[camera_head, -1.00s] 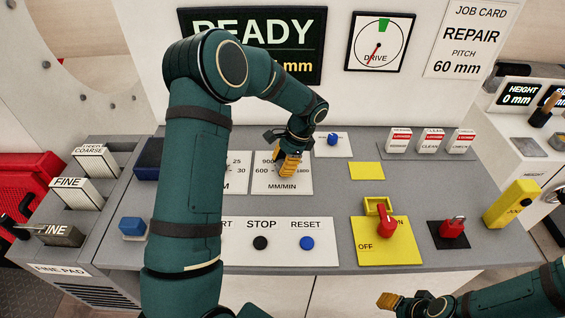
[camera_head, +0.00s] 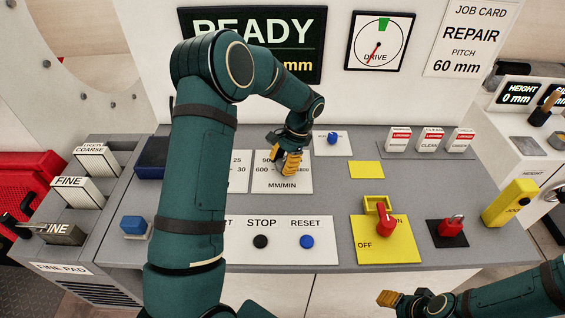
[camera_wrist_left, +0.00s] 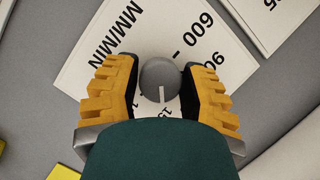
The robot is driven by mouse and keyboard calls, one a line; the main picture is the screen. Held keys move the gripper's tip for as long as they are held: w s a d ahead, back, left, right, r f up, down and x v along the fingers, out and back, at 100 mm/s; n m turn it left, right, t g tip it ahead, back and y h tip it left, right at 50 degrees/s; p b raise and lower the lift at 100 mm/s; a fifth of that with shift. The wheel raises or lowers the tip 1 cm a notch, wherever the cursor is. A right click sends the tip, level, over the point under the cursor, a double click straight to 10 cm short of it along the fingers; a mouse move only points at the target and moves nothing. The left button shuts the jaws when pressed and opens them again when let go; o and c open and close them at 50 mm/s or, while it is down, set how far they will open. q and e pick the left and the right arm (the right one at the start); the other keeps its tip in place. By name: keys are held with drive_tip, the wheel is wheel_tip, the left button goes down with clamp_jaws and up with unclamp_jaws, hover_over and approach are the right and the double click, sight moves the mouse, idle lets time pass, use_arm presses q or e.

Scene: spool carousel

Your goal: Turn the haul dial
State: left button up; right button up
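The dial on the white MM/MIN plate (camera_head: 283,186) is the one at my left gripper; no haul label is visible on it. In the left wrist view it is a round grey knob (camera_wrist_left: 160,80) with a white pointer line, on the printed plate (camera_wrist_left: 150,35). My left gripper (camera_head: 289,164) is over this plate and hides the knob in the head view. In the wrist view its yellow fingers (camera_wrist_left: 160,95) stand open on either side of the knob, with gaps on both sides. My right gripper (camera_head: 389,298) is low at the right, away from the dial.
STOP (camera_head: 260,242) and RESET (camera_head: 307,242) buttons lie in front of the plate. A second scale plate (camera_head: 238,185) is to its left, partly behind my arm. A red switch (camera_head: 384,220) on a yellow plate is to the right. The READY screen (camera_head: 300,40) stands behind.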

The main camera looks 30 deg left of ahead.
use_arm(q)
drive_tip(key=o, duration=0.3)
drive_tip(key=shift+o, duration=0.2)
drive_tip(key=shift+r, duration=0.1)
drive_tip(key=v, duration=1.1)
drive_tip(key=shift+r, duration=0.35)
drive_tip(key=shift+w, duration=0.1)
